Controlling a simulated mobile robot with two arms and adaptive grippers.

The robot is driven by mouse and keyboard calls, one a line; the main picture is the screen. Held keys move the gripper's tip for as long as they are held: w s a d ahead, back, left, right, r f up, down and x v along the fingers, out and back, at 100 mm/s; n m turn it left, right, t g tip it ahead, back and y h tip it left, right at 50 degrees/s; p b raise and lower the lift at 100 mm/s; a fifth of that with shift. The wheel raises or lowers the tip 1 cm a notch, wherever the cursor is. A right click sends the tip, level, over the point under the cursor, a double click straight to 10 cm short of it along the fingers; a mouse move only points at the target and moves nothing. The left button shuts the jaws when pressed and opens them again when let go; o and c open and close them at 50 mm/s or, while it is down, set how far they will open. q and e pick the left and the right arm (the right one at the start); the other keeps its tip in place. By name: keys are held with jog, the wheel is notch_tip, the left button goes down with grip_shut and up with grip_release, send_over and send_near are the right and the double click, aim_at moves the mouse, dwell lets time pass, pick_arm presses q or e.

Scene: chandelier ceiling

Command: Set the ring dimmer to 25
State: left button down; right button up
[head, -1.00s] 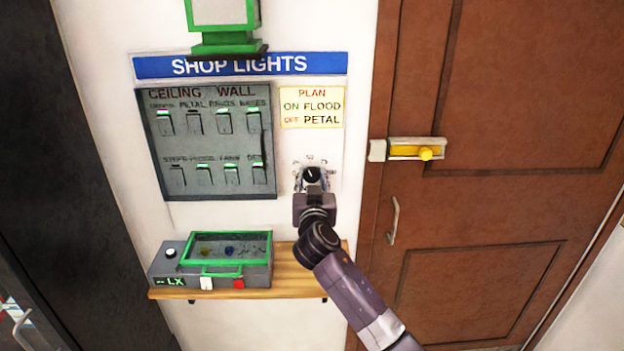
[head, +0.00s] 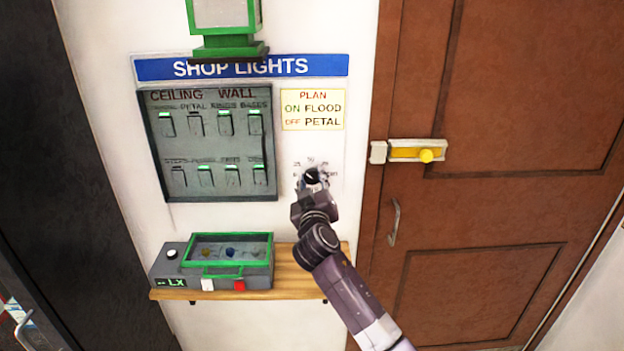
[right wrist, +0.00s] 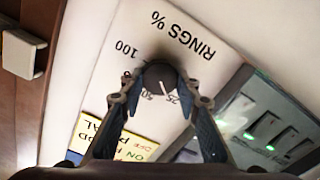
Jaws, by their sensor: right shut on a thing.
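The ring dimmer is a small dark round knob (head: 311,175) on a white plate below the yellow plan note. In the right wrist view the knob (right wrist: 159,74) sits under upside-down "RINGS %" lettering, with 100, 50 and 25 marked around it. Its white pointer line lies between the 50 and 25 marks, and I cannot tell exactly how near to 25. My right gripper (head: 312,184) is shut on the knob, with one finger on each side, and is rolled at a tilt. My left gripper is not in view.
The grey switch panel (head: 210,188) with several lit switches is left of the knob. Below are a wooden shelf (head: 300,284) and a green-rimmed grey box (head: 213,270). The brown door (head: 500,170) with its yellow latch (head: 418,151) is at the right.

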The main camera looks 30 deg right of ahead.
jog(key=o, duration=1.2)
jog(key=shift+c, duration=0.2)
jog(key=v, duration=1.2)
